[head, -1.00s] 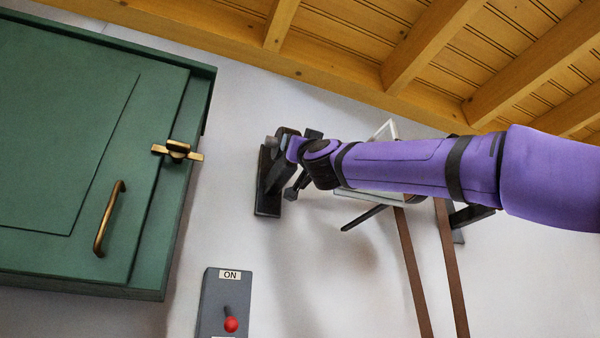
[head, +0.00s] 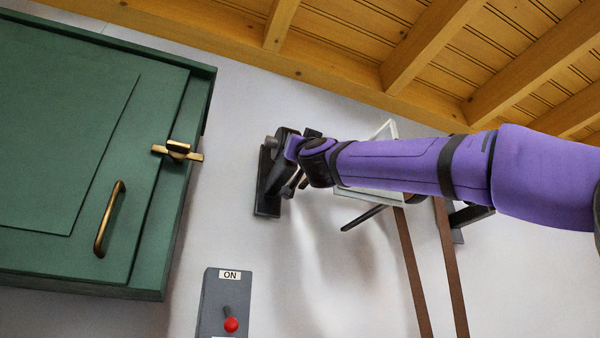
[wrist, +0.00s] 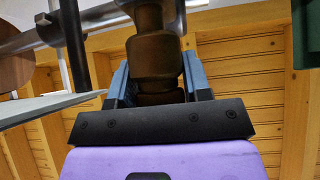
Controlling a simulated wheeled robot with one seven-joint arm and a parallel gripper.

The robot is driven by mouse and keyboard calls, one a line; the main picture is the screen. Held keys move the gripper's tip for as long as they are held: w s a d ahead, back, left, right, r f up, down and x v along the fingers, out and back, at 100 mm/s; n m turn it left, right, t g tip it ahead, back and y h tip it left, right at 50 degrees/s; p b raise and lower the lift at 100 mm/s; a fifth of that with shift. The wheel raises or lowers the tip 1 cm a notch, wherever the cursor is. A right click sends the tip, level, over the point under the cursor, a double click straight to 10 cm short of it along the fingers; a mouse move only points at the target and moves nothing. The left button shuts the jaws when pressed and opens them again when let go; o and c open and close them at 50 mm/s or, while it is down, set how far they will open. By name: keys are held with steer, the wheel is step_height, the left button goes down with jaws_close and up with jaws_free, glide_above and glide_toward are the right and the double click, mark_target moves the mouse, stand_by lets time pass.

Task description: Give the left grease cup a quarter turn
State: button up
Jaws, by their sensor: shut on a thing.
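The left grease cup (wrist: 154,52) is a dark brown, stepped round body in the upper middle of the wrist view. My gripper (wrist: 157,68) has its blue-grey fingers on both sides of the cup's lower part and is shut on it. In the head view, my purple arm ends at the dark wall bracket (head: 267,190). There the cup and fingertips are too small and covered to make out.
A grey shaft (wrist: 98,16) runs beside the cup. A white-edged frame (head: 388,130) and brown belts (head: 412,270) are behind and below my arm. A green cabinet (head: 60,130) is left; a switch box (head: 222,300) is below. Bare wall lies between.

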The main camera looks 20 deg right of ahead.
steer(key=m+g+h, duration=0.1)
steer(key=m+h, duration=0.2)
steer(key=m+g+h, duration=0.1)
steer(key=m+h, duration=0.2)
steer(key=m, duration=0.1)
steer(key=m+g+h, duration=0.1)
steer(key=m+h, duration=0.2)
steer(key=shift+d+m+g, duration=0.25)
steer(key=shift+m+g, duration=0.05)
steer(key=m+g+h, duration=0.1)
steer(key=m+g, duration=0.1)
steer(key=m, duration=0.1)
steer(key=m+g+h, duration=0.2)
steer(key=m+g, duration=0.1)
steer(key=m, duration=0.1)
steer(key=shift+d+f+h, duration=0.15)
steer(key=shift+f+h, duration=0.05)
steer(key=shift+h, duration=0.1)
steer(key=m+g, duration=0.3)
steer(key=m, duration=0.1)
steer(key=shift+d+f, duration=0.1)
steer(key=shift+f, duration=0.05)
steer(key=shift+f+m+g+y, duration=0.15)
steer(key=shift+m+g+y, duration=0.25)
steer(key=shift+m+g, duration=0.35)
steer(key=shift+f+m+g+y, duration=0.15)
steer(key=shift+m+g+y, duration=0.35)
steer(key=shift+m, duration=0.45)
steer(key=o, duration=0.9)
steer(key=shift+d, duration=0.15)
